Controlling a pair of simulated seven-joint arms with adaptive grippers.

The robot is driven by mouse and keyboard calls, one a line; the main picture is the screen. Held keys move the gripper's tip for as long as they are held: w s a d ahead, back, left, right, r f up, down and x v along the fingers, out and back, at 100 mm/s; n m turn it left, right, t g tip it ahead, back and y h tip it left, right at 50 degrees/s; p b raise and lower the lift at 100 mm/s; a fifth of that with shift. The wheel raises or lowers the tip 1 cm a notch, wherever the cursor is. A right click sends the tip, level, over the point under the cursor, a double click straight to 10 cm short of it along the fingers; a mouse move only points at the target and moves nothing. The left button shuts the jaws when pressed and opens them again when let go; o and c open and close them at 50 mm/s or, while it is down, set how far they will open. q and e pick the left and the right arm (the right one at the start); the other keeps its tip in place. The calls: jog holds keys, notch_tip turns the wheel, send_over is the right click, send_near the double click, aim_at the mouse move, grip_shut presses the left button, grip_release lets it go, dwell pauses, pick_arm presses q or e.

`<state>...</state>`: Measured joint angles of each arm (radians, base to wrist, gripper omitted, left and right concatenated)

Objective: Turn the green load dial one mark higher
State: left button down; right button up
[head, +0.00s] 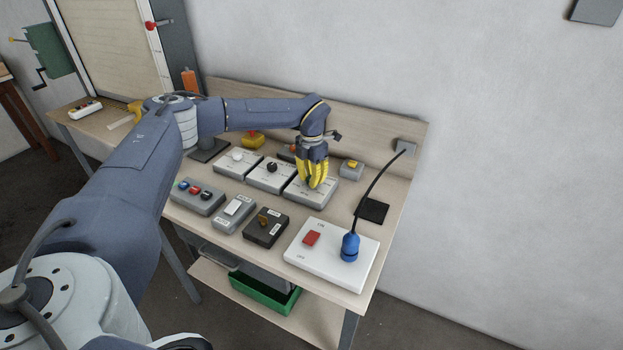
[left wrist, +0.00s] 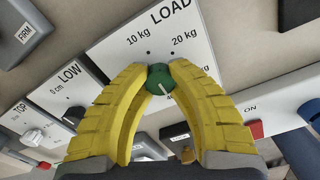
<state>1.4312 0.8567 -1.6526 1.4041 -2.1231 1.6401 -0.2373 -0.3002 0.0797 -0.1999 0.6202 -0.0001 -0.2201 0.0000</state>
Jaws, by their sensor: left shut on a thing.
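The green load dial (left wrist: 158,76) sits on a white panel (left wrist: 118,48) lettered LOAD, seen in the left wrist view. Marks read 10 kg and 20 kg; further lettering is partly hidden by my fingers. A pale pointer line on the dial points toward the lower right of that view. My left gripper (left wrist: 160,78) is shut on the dial, with one yellow finger on each side of it. In the head view my left gripper (head: 314,184) reaches down onto the load box (head: 303,196), and the dial is hidden there. My right gripper is not in view.
Left of the load box stand a box with a black knob (head: 262,180) and one with a white knob (head: 229,164). In front are a dark box (head: 266,230) and a white panel (head: 304,268) with a red switch and blue plug (head: 349,248), whose cable rises to the wall.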

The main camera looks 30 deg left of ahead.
pick_arm(q)
jog(key=c, duration=1.1)
grip_release()
jog(key=shift+o, duration=0.2)
notch_tip(320, 180, up, 12)
